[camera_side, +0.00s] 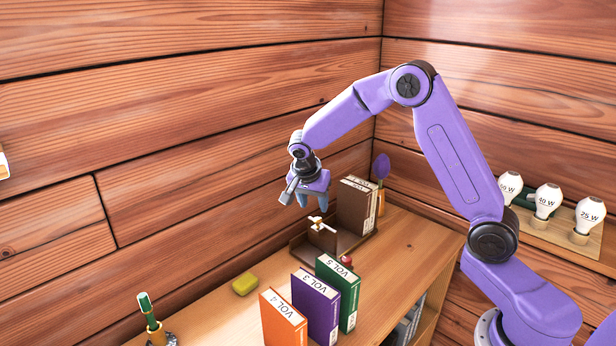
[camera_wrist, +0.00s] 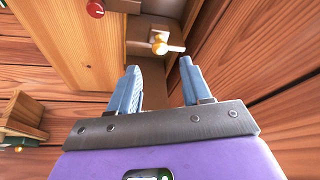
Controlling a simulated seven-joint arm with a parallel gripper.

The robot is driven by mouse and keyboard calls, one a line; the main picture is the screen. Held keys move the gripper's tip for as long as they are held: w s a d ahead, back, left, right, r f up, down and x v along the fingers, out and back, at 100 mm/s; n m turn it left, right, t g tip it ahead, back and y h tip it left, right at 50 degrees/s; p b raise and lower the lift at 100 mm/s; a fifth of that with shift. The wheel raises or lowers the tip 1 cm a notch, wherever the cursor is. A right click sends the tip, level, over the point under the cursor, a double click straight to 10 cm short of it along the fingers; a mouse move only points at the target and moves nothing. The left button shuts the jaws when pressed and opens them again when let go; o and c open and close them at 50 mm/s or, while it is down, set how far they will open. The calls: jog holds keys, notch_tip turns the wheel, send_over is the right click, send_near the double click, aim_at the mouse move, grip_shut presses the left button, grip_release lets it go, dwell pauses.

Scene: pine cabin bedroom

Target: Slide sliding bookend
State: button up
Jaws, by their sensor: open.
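The sliding bookend (camera_side: 323,236) is a small dark brown upright plate with a cream-and-gold knob (camera_side: 318,224). It stands in a brown book rack (camera_side: 310,251) on the cabinet top, apart from the brown book at the rack's far end (camera_side: 356,205). My gripper (camera_side: 312,204) is open and empty, pointing down just above the knob. In the wrist view the blue fingers of my gripper (camera_wrist: 160,66) are spread apart, and the knob (camera_wrist: 160,44) shows beyond the tips, roughly between them. Whether the tips reach knob height is unclear.
Orange (camera_side: 283,318), purple (camera_side: 316,306) and green (camera_side: 339,292) volumes stand in front of the rack. A red knob-like item (camera_side: 346,261) is behind the green one. A yellow block (camera_side: 245,284) lies left. Bulbs (camera_side: 548,200) stand on a right shelf. The wooden top (camera_side: 408,247) is clear at right.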

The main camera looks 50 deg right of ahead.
jog(key=v, duration=1.1)
jog(key=s+a+f+n+y, duration=0.15)
jog(key=s+a+n, duration=0.25)
jog(key=s+n, duration=0.65)
jog(key=s+a+f+n+y, duration=0.15)
jog(key=s+a+n, duration=0.5)
jog(key=s, duration=0.75)
jog(key=s+d+f+n+g+y, duration=0.1)
jog(key=s+d+n, duration=0.3)
jog(key=s+n, duration=0.5)
jog(key=shift+s+f+g, duration=0.15)
jog(key=shift+s+g, duration=0.15)
jog(key=shift+s, duration=0.75)
